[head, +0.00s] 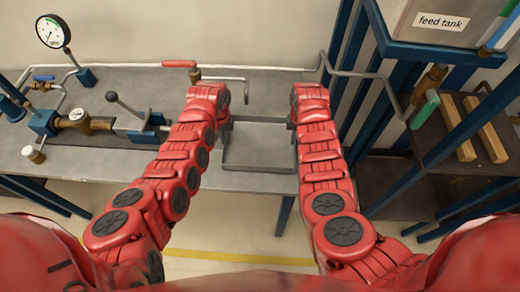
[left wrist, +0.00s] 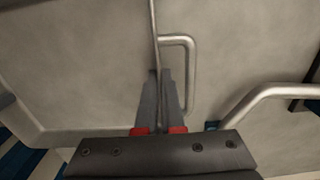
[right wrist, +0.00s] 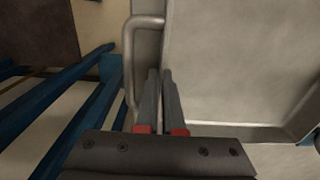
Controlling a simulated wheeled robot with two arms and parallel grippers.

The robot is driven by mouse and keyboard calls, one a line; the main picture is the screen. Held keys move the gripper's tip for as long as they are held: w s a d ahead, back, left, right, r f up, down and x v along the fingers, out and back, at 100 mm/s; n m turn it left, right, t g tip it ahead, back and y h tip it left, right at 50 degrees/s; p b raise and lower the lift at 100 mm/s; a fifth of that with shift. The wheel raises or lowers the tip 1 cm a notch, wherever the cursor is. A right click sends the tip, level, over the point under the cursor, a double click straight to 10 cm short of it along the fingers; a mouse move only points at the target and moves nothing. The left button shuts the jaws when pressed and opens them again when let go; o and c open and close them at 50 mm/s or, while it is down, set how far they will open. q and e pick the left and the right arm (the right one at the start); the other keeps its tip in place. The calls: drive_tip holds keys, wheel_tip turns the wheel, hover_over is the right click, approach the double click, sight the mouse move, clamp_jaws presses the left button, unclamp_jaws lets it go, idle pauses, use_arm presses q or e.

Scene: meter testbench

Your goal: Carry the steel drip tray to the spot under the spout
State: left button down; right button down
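The steel drip tray (head: 258,147) is a shallow grey rectangle between my two arms at the front of the bench, with a wire handle on each side. My left gripper (left wrist: 160,75) has its fingers close together on the tray's side wall, beside the left handle (left wrist: 190,75). My right gripper (right wrist: 160,75) is likewise closed on the opposite wall, beside the right handle (right wrist: 129,60). The arms hide both gripper tips in the head view. I cannot tell whether the tray touches the bench.
A red-handled valve (head: 180,64) is on the back pipe. A gauge (head: 52,32), a lever (head: 124,104) and brass fittings (head: 78,118) stand on the left. On the right are the feed tank (head: 440,22), its blue frame (head: 352,70) and a dark shelf with wooden strips (head: 490,135).

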use_arm(q)
drive_tip(key=shift+f+b, duration=0.3)
drive_tip(key=shift+f, duration=0.3)
use_arm(e)
drive_tip(key=shift+f, duration=0.65)
use_arm(q)
drive_tip(key=c, duration=1.3)
unclamp_jaws()
drive_tip(key=shift+r+p, duration=0.3)
use_arm(e)
drive_tip(key=c, duration=1.3)
unclamp_jaws()
drive_tip(key=shift+r, duration=0.3)
use_arm(q)
drive_tip(key=shift+o, duration=1.3)
use_arm(e)
drive_tip(key=shift+o, duration=1.3)
use_arm(q)
drive_tip(key=shift+s+r, duration=0.1)
use_arm(e)
drive_tip(key=shift+r, duration=0.1)
